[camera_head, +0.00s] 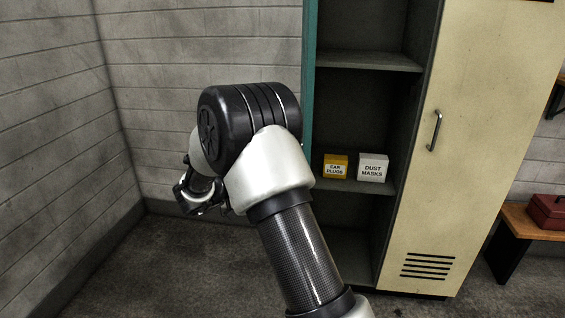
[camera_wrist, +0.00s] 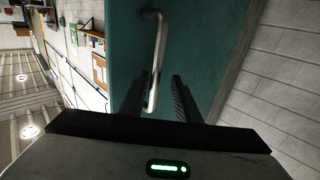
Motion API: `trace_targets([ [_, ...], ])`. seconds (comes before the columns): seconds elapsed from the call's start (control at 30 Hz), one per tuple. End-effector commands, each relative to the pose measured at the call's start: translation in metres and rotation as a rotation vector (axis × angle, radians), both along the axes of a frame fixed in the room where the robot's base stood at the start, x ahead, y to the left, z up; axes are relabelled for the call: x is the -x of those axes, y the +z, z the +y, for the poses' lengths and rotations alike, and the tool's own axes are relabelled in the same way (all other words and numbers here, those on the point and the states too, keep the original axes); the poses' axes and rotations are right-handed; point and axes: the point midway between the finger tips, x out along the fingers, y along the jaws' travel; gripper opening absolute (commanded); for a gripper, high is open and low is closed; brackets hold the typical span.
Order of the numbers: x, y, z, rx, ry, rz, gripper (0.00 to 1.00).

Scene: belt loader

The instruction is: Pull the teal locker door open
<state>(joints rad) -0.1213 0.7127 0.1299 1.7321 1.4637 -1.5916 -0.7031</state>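The teal locker door (camera_head: 309,50) shows nearly edge-on in the head view, at the left of the open locker bay (camera_head: 365,95). It stands swung open, and my arm hides its lower part. In the wrist view the teal door (camera_wrist: 205,45) fills the middle, with its silver bar handle (camera_wrist: 160,45) on it. My gripper (camera_wrist: 163,80) is open, its two dark fingers apart. The lower end of the handle appears between them, closer to the left finger. I cannot tell whether they touch.
Inside the bay, a yellow ear plugs box (camera_head: 335,167) and a white dust masks box (camera_head: 373,168) sit on a shelf. A closed cream door (camera_head: 480,120) is to the right. A red toolbox (camera_head: 547,210) rests on a bench. Floor (camera_head: 150,265) at left is clear up to the block walls.

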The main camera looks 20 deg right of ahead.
Motion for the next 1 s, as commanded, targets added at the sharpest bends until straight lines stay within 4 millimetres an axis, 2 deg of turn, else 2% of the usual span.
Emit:
trace_targets([
  [0.23,0.001,0.0,0.004,0.0,0.001,0.0,0.29],
  [0.37,0.005,0.0,0.019,0.0,0.003,0.0,0.29],
  [0.8,0.035,0.0,0.119,0.0,0.004,0.0,0.29],
  [1.0,0.044,0.0,0.152,0.0,0.003,0.0,0.29],
])
